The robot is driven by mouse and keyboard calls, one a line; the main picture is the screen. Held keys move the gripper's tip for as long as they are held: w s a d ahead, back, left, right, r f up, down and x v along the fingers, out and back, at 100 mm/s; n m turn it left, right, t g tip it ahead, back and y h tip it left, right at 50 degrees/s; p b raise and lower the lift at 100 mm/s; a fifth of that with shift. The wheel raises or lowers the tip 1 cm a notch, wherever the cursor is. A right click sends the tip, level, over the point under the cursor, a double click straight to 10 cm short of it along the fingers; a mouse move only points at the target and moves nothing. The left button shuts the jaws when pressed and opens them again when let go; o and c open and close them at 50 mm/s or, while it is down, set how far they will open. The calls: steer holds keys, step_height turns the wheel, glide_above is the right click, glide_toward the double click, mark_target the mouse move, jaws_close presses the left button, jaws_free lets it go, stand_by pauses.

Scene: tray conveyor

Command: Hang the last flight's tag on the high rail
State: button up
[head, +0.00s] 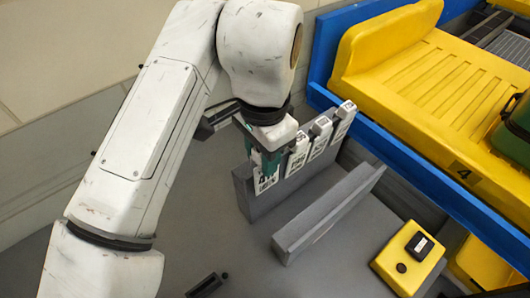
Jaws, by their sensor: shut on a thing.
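My gripper (264,163) has teal fingers pointing down and is shut on a white tag (266,181) with dark print. This tag is at the left end of the taller grey rail (262,205), in front of its face. I cannot tell whether the tag bears on the rail or is only held there. Several other white tags (318,145) hang in a row on the same rail, to the right of my gripper. A lower grey rail (328,215) stands in front, with no tag on it.
A yellow box (408,262) with a black top piece stands at the lower right. A blue conveyor side (400,150) carries a yellow tray (425,85); a green case (512,130) is at the right edge. A small dark piece (207,286) lies at the bottom. Grey surface between is clear.

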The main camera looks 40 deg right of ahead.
steer(key=shift+f+b, duration=0.7)
steer(key=shift+f, duration=0.6)
steer(key=o, duration=1.1)
steer(key=shift+o, duration=0.2)
step_height(320, 180, up, 11)
steer(key=shift+s+f, duration=0.15)
